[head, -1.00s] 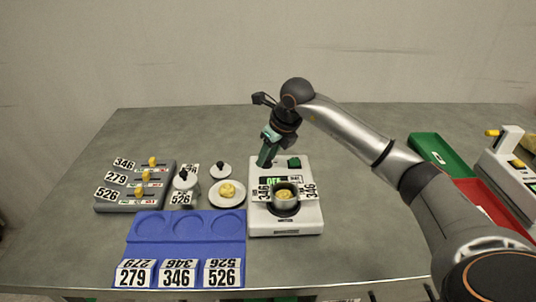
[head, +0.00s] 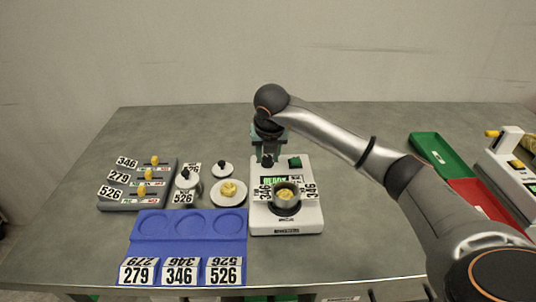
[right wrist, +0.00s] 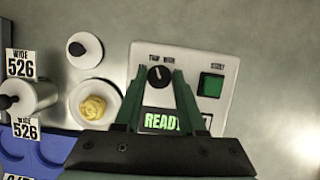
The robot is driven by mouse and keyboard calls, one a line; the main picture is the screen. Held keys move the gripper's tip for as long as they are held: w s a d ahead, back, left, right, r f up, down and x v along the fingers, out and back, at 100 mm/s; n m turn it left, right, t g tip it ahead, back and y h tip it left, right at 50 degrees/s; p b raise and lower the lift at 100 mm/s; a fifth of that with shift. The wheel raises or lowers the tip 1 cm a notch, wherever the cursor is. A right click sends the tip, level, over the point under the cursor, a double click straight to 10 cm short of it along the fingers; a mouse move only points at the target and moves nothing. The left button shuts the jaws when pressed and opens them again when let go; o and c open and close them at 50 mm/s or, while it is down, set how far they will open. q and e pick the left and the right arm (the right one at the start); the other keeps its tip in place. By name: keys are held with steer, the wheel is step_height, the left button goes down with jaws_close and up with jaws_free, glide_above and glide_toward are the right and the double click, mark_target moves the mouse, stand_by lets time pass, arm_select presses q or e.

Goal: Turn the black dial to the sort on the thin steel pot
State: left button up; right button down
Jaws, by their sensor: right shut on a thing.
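The white checkweigher (head: 300,222) stands on the table with a steel pot (head: 285,207) on its round plate. The pot holds something yellow and carries tags reading 346; their small word is too small to read. The black dial (right wrist: 159,77) is at the checkweigher's back left, below the words THIN and WIDE. Its white mark points up, slightly left, towards THIN. My right gripper (right wrist: 158,74) comes from above and is shut on the dial, its green fingers on either side. In the head view the right gripper (head: 267,160) partly hides the dial. My left gripper is out of view.
The display (right wrist: 160,121) reads READY; a green button (right wrist: 211,85) is right of the dial. To the left are a pot tagged WIDE 526 (right wrist: 34,97), a lid (right wrist: 85,49), a plate (head: 228,203), a blue tray (head: 190,247) and a grey slider box (head: 120,203).

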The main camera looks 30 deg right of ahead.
steer(key=shift+m, duration=0.3)
steer(key=c, duration=0.5)
jaws_free()
steer(key=v, duration=1.2)
steer(key=shift+a+r, duration=0.2)
steer(key=shift+r, duration=0.05)
steer(key=shift+s+f, duration=0.1)
